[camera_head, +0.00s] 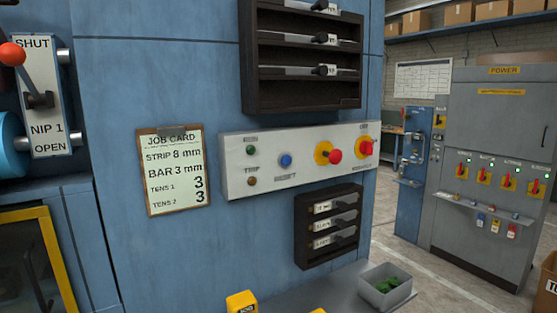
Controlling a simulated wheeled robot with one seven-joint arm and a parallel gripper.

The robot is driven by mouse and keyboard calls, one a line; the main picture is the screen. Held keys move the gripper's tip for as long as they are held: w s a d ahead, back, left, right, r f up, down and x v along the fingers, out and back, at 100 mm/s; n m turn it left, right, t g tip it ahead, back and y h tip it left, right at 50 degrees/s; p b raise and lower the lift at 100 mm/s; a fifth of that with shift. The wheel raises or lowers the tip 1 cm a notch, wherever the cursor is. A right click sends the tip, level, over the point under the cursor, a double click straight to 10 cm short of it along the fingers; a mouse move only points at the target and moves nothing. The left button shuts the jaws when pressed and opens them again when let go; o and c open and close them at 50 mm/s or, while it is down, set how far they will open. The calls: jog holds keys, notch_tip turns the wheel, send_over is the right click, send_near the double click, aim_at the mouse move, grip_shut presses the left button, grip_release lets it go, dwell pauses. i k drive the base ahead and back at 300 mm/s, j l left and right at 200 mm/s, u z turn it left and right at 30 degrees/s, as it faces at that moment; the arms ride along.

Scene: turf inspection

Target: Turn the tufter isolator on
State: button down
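A grey cabinet marked POWER (487,110) stands at the right, well back from the blue machine. It carries a row of red rotary handles on yellow plates, including a left one (463,172) and a right one (534,187). Small lamps sit above them, and their labels are too small to read. A nearer pale control panel (302,160) has a red rotary switch on a yellow plate (366,147) at its right end. Its lettering is blurred, so I cannot tell which handle is the tufter isolator or its setting. My gripper is not in view.
The panel also has a red mushroom button (334,157) and a blue button (285,160). A grey bin (387,293) stands on a ledge below. Coloured tags (495,226) hang beneath the cabinet's shelf. Open floor (420,285) lies between machine and cabinet. A brown box (548,282) stands at far right.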

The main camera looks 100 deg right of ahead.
aim_at(367, 147)
jog(key=z, duration=3.75)
